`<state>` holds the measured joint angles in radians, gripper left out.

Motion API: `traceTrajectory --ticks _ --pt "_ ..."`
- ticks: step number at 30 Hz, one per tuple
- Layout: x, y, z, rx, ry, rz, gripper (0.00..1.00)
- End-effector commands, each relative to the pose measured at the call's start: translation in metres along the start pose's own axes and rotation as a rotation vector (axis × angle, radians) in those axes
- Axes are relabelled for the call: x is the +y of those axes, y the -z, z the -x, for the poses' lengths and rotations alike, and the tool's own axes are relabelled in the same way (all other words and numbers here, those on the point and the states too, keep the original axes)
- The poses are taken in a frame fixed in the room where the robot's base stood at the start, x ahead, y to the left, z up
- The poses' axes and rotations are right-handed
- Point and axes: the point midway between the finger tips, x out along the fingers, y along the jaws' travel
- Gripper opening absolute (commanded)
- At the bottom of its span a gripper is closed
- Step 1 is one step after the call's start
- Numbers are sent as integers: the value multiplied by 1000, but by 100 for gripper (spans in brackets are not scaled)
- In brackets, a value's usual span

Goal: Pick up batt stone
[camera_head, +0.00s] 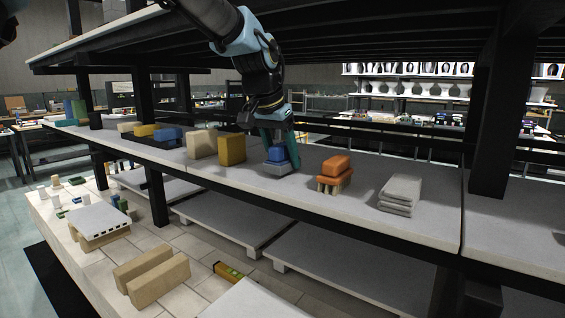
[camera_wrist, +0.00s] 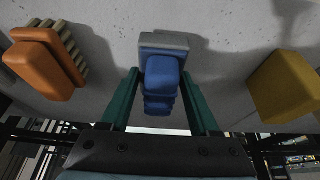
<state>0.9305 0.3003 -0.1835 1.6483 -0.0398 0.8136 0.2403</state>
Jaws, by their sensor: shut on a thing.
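The batt stone appears to be the grey block with a blue grip on top (camera_head: 277,167), on or just over the middle of the light grey shelf. Whether it touches the shelf is hard to tell. In the wrist view its blue grip (camera_wrist: 162,75) lies between the two green fingers, and its grey base shows beyond them. My gripper (camera_head: 279,152) reaches down from above and is shut on the blue grip. The fingers hide part of the grip in the head view.
An ochre block (camera_head: 232,149) and a beige block (camera_head: 201,144) stand left of it. An orange-topped brush (camera_head: 336,166) and a folded grey cloth (camera_head: 400,193) lie right. The shelf (camera_head: 435,226) has free room in front. A dark deck and black post (camera_head: 492,120) limit space.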

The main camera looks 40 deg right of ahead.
Motion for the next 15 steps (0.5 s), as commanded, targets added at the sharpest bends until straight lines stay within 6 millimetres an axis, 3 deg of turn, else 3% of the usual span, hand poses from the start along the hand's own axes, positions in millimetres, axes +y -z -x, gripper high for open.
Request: traceTrajectory --ticks 5,15 --pt "0 9 19 5 1 0 0" --pt "-1 -56 45 4 3 3 0"
